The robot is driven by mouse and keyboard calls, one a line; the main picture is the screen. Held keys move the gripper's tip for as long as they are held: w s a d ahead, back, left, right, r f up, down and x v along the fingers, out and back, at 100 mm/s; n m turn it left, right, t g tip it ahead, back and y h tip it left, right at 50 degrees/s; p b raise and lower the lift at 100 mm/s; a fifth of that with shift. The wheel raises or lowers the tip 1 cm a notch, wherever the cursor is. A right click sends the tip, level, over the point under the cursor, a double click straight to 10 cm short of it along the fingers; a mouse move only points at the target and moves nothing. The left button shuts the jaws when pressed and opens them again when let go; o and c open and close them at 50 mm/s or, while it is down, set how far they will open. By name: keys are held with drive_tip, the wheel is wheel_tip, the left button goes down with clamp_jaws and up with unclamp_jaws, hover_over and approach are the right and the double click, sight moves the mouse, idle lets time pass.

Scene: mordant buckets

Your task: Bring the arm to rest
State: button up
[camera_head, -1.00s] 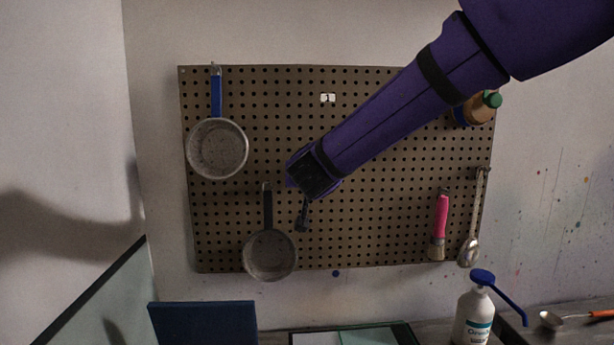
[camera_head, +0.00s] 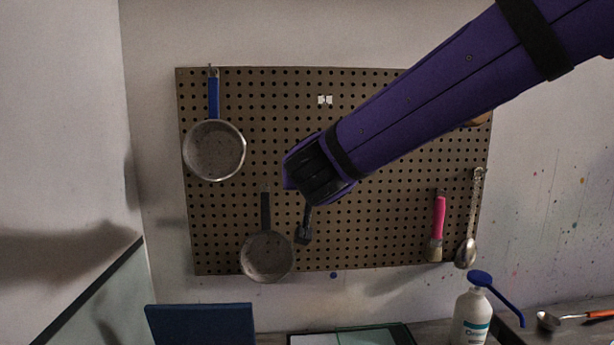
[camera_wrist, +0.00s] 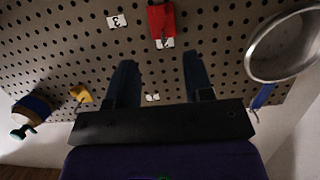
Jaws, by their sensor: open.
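My arm (camera_head: 430,95) reaches in from the upper right of the head view, in front of the pegboard (camera_head: 350,240). Its end hides most of my gripper there; a dark piece below it may be a finger. In the wrist view, my gripper (camera_wrist: 160,80) shows two dark fingers spread apart. Nothing is between them but the pegboard behind. They look clear of the hung things.
Below stand a blue-topped pump bottle (camera_head: 470,318) and blue panel (camera_head: 200,325).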

drive_tip(key=shift+s+r, duration=0.1)
drive_tip(key=shift+s, duration=0.25)
drive_tip(key=s+d+f+g, duration=0.3)
drive_tip(key=s+d+g, duration=0.1)
drive_tip(key=s+d, duration=0.8)
drive_tip(key=s+d+f+g, duration=0.4)
drive_tip(key=s+d+g, duration=0.1)
drive_tip(key=s+d, duration=0.7)
drive_tip(key=shift+s+d+g, duration=0.3)
drive_tip(key=shift+s+d, duration=0.1)
drive_tip(key=shift+s, duration=0.65)
